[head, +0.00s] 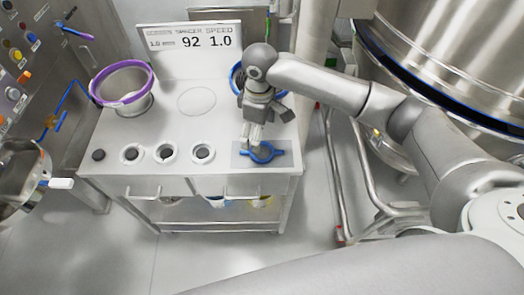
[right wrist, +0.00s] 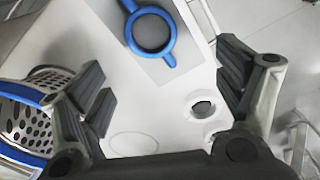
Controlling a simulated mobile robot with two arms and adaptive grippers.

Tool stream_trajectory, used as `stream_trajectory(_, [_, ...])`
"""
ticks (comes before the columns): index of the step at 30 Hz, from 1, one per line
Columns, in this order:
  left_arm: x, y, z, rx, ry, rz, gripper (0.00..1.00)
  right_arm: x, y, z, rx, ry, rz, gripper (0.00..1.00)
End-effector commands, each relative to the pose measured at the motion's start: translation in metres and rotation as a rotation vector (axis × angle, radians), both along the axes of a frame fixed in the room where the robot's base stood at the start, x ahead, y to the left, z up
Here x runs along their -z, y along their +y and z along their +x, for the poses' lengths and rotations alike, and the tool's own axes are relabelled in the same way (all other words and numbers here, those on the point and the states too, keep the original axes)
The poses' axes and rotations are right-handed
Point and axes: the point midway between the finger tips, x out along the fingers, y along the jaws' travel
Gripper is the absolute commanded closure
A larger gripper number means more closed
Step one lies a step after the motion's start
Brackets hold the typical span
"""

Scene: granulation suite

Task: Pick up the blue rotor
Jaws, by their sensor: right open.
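The blue rotor (head: 266,160), a ring with a short arm on each side, lies flat on a grey mat (head: 238,159) at the front right of the white cart top. It also shows at the top of the right wrist view (right wrist: 171,32), partly cut off by the frame edge. My right gripper (head: 251,137) points down just behind and above the rotor, apart from it. In the right wrist view its two fingers (right wrist: 165,92) are spread wide with nothing between them. My left gripper is not in view.
A blue-rimmed perforated basket (right wrist: 12,150) stands behind my right gripper. A purple-rimmed basket (head: 122,101) is at the back left of the cart (head: 180,120). Several small round fittings line the front edge. A display panel (head: 190,42) stands behind; a large steel vessel (head: 450,40) is at right.

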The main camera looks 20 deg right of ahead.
Motion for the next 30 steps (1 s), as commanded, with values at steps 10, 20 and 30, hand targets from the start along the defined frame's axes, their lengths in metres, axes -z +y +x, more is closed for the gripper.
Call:
stream_trajectory(10, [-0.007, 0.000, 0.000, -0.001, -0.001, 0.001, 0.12, 0.023, -0.012, 0.007, 0.013, 0.012, -0.026, 0.12])
stream_trajectory(20, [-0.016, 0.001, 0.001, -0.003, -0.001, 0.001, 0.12, 0.054, -0.011, 0.006, 0.011, 0.011, -0.026, 0.12])
stream_trajectory(30, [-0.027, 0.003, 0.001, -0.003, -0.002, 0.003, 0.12, 0.096, -0.011, 0.005, 0.009, 0.007, -0.025, 0.12])
